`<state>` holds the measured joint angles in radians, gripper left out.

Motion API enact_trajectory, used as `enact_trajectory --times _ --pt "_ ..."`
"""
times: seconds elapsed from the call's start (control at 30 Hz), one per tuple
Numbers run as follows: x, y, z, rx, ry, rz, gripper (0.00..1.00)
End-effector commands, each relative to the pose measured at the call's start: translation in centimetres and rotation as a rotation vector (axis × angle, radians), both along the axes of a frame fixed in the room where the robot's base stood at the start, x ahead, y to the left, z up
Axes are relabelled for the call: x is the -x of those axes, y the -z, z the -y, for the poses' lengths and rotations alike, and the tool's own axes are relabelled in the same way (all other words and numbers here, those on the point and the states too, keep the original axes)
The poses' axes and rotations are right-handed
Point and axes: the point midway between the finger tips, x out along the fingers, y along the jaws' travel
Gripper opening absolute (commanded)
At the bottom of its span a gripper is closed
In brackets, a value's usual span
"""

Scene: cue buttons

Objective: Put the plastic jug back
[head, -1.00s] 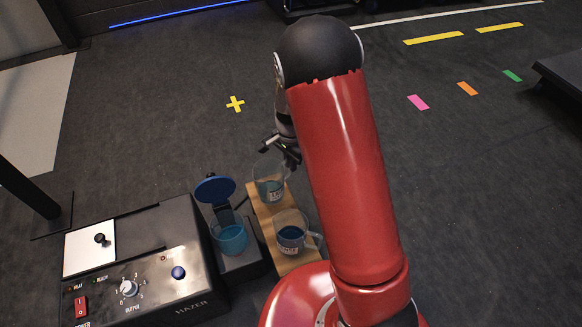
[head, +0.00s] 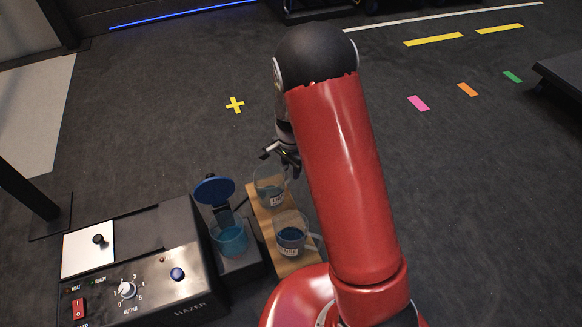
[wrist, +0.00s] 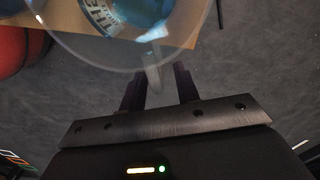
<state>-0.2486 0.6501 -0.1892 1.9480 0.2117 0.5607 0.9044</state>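Two clear plastic jugs with blue liquid stand on a wooden board (head: 262,222) in the head view. The far jug (head: 268,186) has a label, and my gripper (head: 280,156) is just behind it. The near jug (head: 291,236) has its handle to the right. In the wrist view, the far jug (wrist: 125,25) fills the top, with part of its label readable as "GHT". My gripper's fingers (wrist: 160,85) are apart, with the jug's clear handle (wrist: 153,68) between their tips. The fingers do not look closed on it.
A black hazer machine (head: 150,265) with knobs and switches stands at lower left. Beside it, a container of blue liquid (head: 230,238) has its blue lid (head: 214,190) raised. The floor beyond carries a yellow cross (head: 235,105) and is otherwise largely clear.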

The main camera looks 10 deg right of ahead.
Motion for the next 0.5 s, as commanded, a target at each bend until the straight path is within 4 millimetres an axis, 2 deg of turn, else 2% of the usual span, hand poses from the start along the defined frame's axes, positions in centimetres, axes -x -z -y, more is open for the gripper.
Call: enact_trajectory --times 0.17,0.5 --pt "-0.1 -2.1 0.0 -0.001 0.000 0.003 0.31" --pt "0.0 -9.4 -0.1 -0.001 -0.001 0.004 0.31"
